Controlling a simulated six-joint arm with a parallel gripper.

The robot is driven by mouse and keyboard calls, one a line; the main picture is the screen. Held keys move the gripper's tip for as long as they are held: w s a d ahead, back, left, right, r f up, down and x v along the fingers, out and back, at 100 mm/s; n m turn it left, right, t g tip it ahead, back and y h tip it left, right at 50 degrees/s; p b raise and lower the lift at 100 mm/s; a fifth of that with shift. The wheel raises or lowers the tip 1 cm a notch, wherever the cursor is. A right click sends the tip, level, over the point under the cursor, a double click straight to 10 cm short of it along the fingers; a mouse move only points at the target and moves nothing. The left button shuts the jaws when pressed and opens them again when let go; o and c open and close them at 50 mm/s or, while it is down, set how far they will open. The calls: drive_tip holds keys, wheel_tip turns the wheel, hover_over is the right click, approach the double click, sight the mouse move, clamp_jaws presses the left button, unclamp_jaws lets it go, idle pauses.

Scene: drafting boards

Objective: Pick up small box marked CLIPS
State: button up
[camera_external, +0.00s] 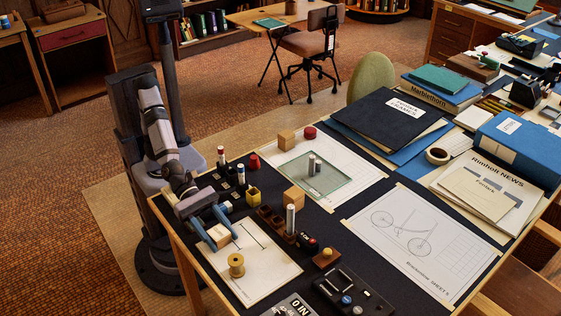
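My gripper (223,240) is at the near left of the desk, pointing down over a white sheet (272,262). Its two blue-grey fingers are apart, with a small tan box (219,234) between them. Whether the fingers touch the box, and whether it rests on the sheet, I cannot tell. I cannot read the word CLIPS on it or on any other box. Two plain wooden blocks also stand on the desk, one farther back (287,140) and one near the middle (294,198).
A wooden spool (236,265) stands just in front of my gripper. A yellow cup (253,196), dark open-topped boxes (271,217) and an upright metal cylinder (290,221) stand to its right. A glass sheet (335,182) and a bicycle drawing (435,260) lie farther right.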

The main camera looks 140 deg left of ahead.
sight(219, 232)
drive_tip(key=c, duration=0.6)
drive_tip(key=shift+r, duration=0.15)
wheel_tip(219, 232, up, 10)
drive_tip(key=p, duration=0.6)
